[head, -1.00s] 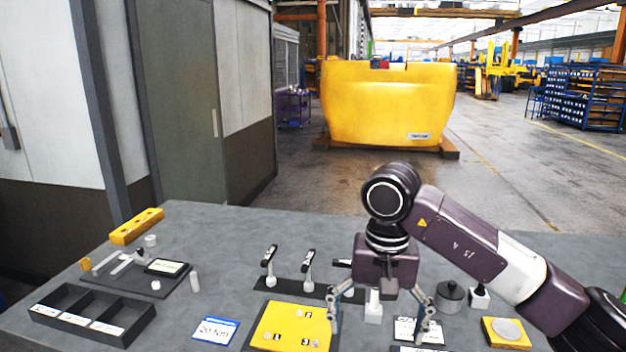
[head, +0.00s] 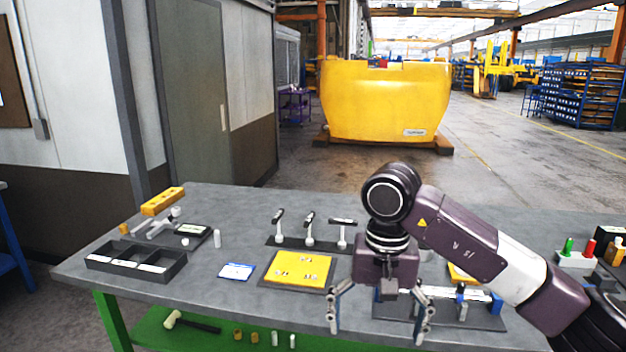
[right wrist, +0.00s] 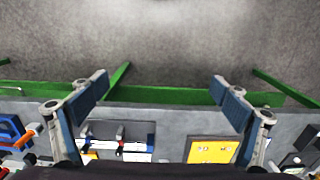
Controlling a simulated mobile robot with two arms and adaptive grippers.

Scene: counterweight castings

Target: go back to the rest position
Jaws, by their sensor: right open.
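My right gripper (head: 378,318) is open and empty in the head view, pointing down in front of the workbench's near edge. In the right wrist view its two fingers (right wrist: 165,98) stand wide apart, with bare floor and the green bench edge between and beyond them. My left gripper is not in view. The grey bench (head: 225,312) stands ahead on green legs.
A yellow plate (head: 300,268), a black divided tray (head: 135,262), a blue-edged card (head: 237,271) and a stand with several upright tools (head: 310,242) lie on the bench. A mallet (head: 190,322) lies on the green lower shelf. Floor in front is clear.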

